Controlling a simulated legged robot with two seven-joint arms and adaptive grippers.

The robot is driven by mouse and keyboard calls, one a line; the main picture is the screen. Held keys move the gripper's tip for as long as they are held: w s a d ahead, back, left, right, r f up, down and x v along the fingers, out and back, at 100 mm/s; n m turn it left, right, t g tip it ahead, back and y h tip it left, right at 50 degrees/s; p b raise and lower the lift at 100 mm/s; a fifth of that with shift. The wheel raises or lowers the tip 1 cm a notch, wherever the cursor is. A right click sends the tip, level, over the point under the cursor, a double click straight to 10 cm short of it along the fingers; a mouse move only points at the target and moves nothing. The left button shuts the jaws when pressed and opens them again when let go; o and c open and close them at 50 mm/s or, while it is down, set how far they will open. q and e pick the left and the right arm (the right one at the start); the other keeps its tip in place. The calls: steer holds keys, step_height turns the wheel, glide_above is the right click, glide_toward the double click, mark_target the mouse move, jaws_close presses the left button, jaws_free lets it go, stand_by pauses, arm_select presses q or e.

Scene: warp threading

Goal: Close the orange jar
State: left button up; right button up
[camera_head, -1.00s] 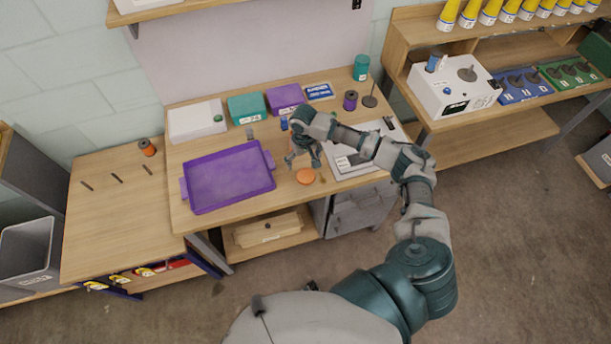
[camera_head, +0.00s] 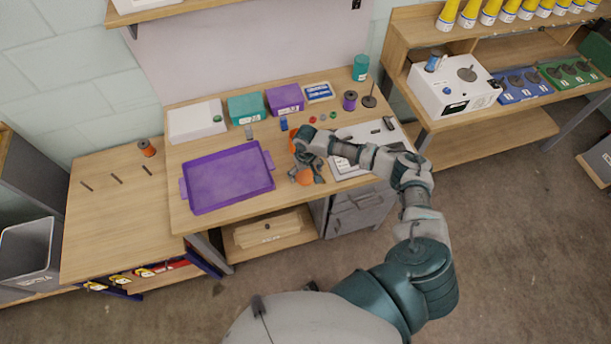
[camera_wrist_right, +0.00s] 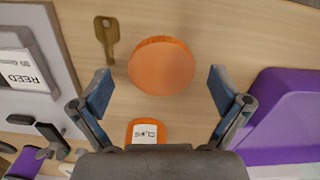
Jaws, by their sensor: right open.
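A round orange lid (camera_wrist_right: 160,66) lies flat on the wooden table in the right wrist view, between and just beyond my fingertips. In the head view the lid (camera_head: 305,178) is partly covered by my right gripper (camera_head: 304,173). My right gripper (camera_wrist_right: 160,92) is open and empty, one finger on each side of the lid's near edge. The orange jar (camera_wrist_right: 145,130), with a white label, shows partly at the bottom of the wrist view, cut off by the gripper body. In the head view the jar (camera_head: 293,142) is mostly hidden behind the gripper. My left gripper is not in view.
A brass key (camera_wrist_right: 107,38) lies left of the lid in the wrist view. A purple tray (camera_head: 228,178) stands to the left. A grey board (camera_head: 350,160) lies to the right. Teal (camera_head: 247,108) and purple (camera_head: 285,98) boxes stand behind.

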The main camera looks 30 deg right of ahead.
steer(key=shift+f, duration=0.2)
steer(key=shift+a+r, duration=0.1)
steer(key=shift+c, duration=1)
steer(key=c, duration=0.7)
